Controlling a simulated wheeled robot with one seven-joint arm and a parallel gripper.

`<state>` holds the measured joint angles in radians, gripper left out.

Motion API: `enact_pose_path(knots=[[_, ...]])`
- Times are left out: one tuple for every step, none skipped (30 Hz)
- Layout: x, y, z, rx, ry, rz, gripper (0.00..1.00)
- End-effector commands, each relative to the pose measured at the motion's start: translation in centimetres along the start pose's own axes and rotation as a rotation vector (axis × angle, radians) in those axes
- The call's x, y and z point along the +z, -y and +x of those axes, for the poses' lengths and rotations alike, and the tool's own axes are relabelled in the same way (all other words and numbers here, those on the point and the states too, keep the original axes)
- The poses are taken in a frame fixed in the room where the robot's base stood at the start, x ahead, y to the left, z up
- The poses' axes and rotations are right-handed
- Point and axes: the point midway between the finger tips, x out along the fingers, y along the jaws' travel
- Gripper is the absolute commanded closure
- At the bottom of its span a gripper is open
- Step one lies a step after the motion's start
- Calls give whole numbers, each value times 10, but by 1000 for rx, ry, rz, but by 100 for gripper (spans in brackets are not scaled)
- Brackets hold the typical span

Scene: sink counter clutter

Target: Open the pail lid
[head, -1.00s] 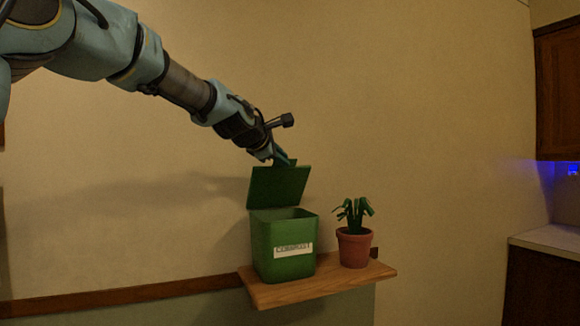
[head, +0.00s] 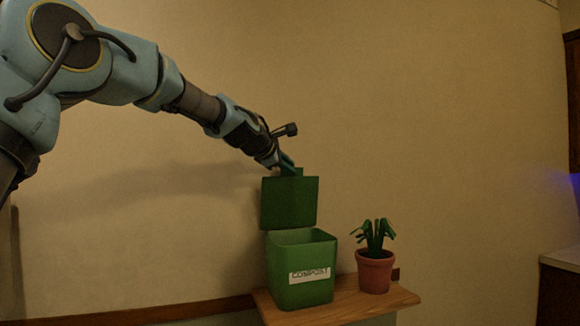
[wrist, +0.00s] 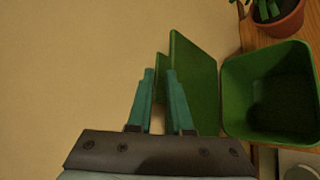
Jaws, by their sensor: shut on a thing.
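The green compost pail (head: 288,258) stands on a small wooden shelf, with a white "COMPOST" label on its front. Its green lid (head: 290,204) is raised about upright at the pail's back edge, and the pail's mouth is open. My gripper (head: 287,166) is at the lid's top edge, shut on its tab. In the wrist view, my gripper's teal fingers (wrist: 161,76) are on either side of the tab, the lid (wrist: 195,80) stands beyond them, and the open pail (wrist: 232,97) is to the right with a dark interior.
A potted plant (head: 375,270) in a terracotta pot stands right of the pail on the wooden shelf (head: 345,308). The wall is close behind. A counter (head: 560,262) is at the far right. Free air lies above the pail and plant.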

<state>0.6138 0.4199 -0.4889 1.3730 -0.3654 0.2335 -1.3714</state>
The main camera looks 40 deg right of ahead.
Motion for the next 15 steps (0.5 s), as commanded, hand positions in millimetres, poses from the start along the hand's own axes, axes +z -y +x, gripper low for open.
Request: enact_pose_path(knots=[[-1, -1, 0, 2, -2, 1, 100], [-1, -1, 0, 2, -2, 1, 100], [-1, -1, 0, 3, -2, 1, 100], [-1, -1, 0, 3, -2, 1, 100], [-1, -1, 0, 3, -2, 1, 100], [-1, -1, 0, 3, -2, 1, 100], [-1, -1, 0, 3, -2, 1, 100], [-1, -1, 0, 3, -2, 1, 100], [-1, -1, 0, 3, -2, 1, 100], [-1, -1, 0, 3, -2, 1, 78], [-1, -1, 0, 3, -2, 1, 75], [-1, -1, 0, 3, -2, 1, 70], [-1, -1, 0, 3, -2, 1, 67], [-1, -1, 0, 3, -1, 1, 64], [-1, -1, 0, 2, -1, 1, 62]])
